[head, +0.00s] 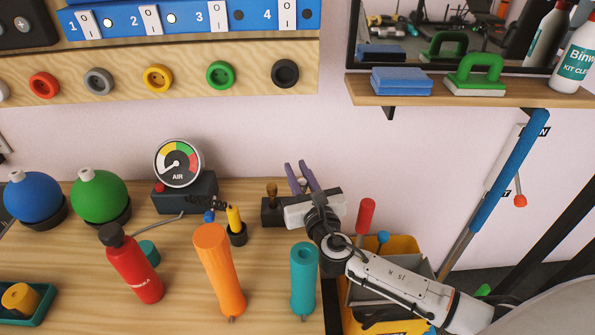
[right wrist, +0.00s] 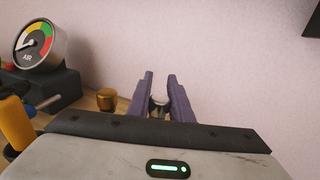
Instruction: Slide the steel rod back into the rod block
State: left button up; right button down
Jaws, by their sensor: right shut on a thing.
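My right gripper (head: 297,172), with purple fingers, is at the back of the bench by the wall. In the right wrist view the fingers (right wrist: 160,86) are closed around the steel rod (right wrist: 160,103), whose grey metal end shows between them. The rod is hidden in the head view. The dark rod block (head: 270,213) stands just left of the gripper, with a brass-coloured knob (head: 272,190) on top. The knob also shows left of the fingers in the right wrist view (right wrist: 106,98). The gripper body covers part of the block. My left gripper is out of view.
An air gauge (head: 179,163) on a dark box stands left of the block. A yellow tool in a black cup (head: 236,238) is close in front. Orange (head: 219,268) and teal (head: 303,277) handles stand nearer. A yellow bin (head: 402,245) lies right, below my arm.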

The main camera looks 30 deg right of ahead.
aim_at(304, 189)
jog(key=shift+f+b, duration=0.45)
jog(key=shift+f, duration=0.1)
jog(key=c, duration=1.5)
grip_release()
jog(key=s, duration=0.3)
jog(key=s+a+p, duration=0.1)
jog(key=s, duration=0.3)
jog(key=shift+s+a+r, duration=0.1)
jog(key=shift+s+a, duration=0.1)
